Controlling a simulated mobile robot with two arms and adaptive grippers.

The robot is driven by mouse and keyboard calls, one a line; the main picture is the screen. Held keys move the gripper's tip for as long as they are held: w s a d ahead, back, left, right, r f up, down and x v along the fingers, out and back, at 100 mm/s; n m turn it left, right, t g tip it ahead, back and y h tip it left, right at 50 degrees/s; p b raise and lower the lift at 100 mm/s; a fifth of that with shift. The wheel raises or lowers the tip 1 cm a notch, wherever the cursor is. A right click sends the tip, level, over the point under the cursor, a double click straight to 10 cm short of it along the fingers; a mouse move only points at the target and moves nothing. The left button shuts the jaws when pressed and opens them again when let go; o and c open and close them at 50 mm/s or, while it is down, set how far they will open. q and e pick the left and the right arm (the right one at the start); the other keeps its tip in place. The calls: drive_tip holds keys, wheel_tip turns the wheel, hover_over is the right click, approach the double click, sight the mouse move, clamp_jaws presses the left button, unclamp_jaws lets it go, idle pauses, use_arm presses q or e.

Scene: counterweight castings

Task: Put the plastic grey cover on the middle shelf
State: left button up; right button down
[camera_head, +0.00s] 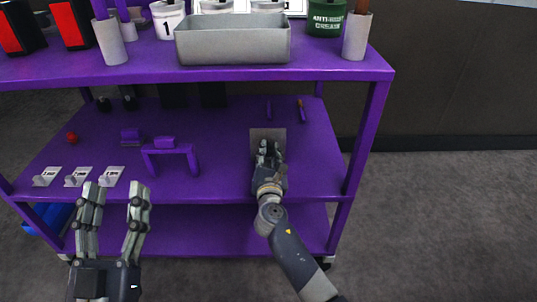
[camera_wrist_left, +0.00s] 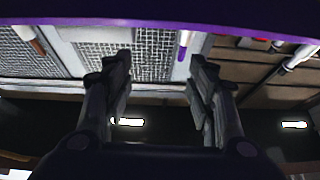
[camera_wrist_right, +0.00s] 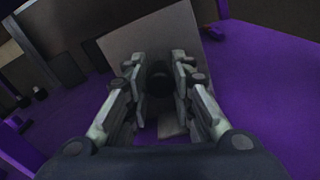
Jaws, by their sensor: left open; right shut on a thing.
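A flat grey cover (camera_head: 258,134) is at the right part of the purple middle shelf (camera_head: 225,170). My right gripper (camera_head: 267,152) reaches in over this shelf and is shut on the cover. In the right wrist view the cover (camera_wrist_right: 150,45) stands tilted beyond the fingers, and a dark round knob (camera_wrist_right: 158,77) sits between the fingertips (camera_wrist_right: 160,85). Whether the cover's lower edge touches the shelf cannot be told. My left gripper (camera_head: 115,195) is open and empty in front of the shelf's left side. In the left wrist view its fingers (camera_wrist_left: 158,75) are apart with nothing between.
A grey bin (camera_head: 233,45) stands on the top shelf (camera_head: 150,74). A purple post (camera_head: 365,140) bounds the right side.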

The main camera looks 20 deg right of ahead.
drive_tip(key=c, duration=1.4)
unclamp_jaws()
use_arm(q)
drive_tip(key=shift+s+r, duration=0.15)
drive_tip(key=shift+r, duration=0.1)
use_arm(e)
drive_tip(key=shift+f, duration=0.1)
